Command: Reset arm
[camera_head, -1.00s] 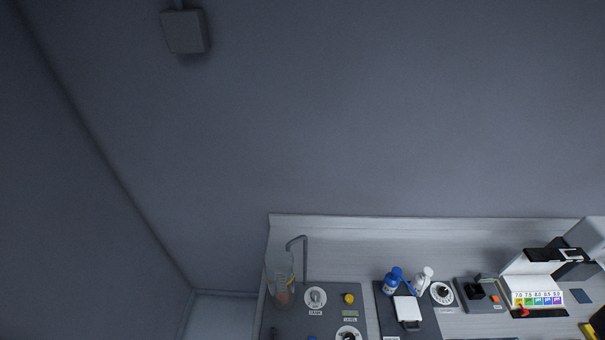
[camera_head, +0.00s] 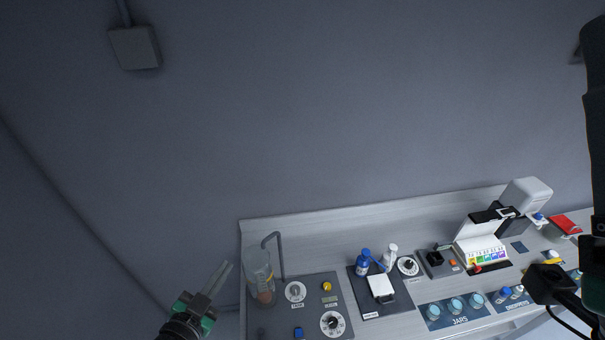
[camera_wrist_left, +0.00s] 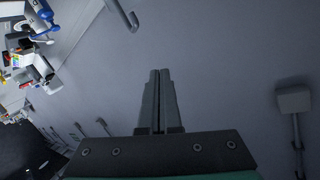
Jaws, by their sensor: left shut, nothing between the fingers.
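My left gripper (camera_head: 218,279) comes in from the bottom left in the head view. It points up and right, with its fingers together and nothing between them. The left wrist view shows its two grey fingers (camera_wrist_left: 158,98) pressed side by side in front of the bare wall. It hangs left of the bench, beside the glass cylinder (camera_head: 259,272), and appears apart from it. Part of my right arm (camera_head: 594,150) shows at the right edge of the head view; its fingers are not seen.
The bench (camera_head: 330,257) holds a dial panel (camera_head: 312,317), a blue-capped bottle (camera_head: 363,264), a white bottle (camera_head: 390,256), a jars mat (camera_head: 460,321) and a red item (camera_head: 563,224). A grey wall box (camera_head: 135,48) is at upper left. The space before the wall is clear.

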